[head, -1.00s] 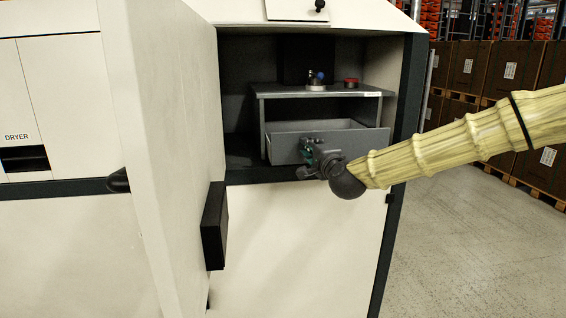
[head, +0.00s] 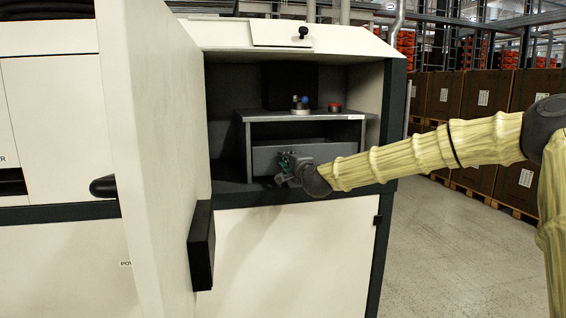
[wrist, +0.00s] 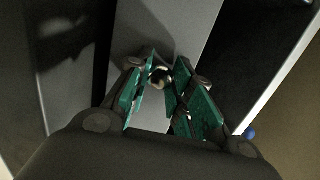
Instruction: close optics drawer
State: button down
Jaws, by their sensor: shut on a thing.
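The grey optics drawer (head: 263,158) sits in its grey housing (head: 243,150) inside the open cabinet. Its front lies close to the housing's front edge; I cannot tell if it is fully in. A dark gap shows above the drawer front. In the wrist view, the green-padded fingers of my gripper (wrist: 163,90) are closed around a small round knob (wrist: 160,76) on the drawer front. The knob is hidden in the head view.
The cabinet door (head: 155,130) stands open at the left, with a black block (head: 201,245) on it.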

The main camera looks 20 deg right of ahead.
jog(key=shift+d+r, duration=0.1)
jog(key=c, duration=1.2)
grip_release()
jog(key=shift+w, duration=0.1)
jog(key=s, duration=1.2)
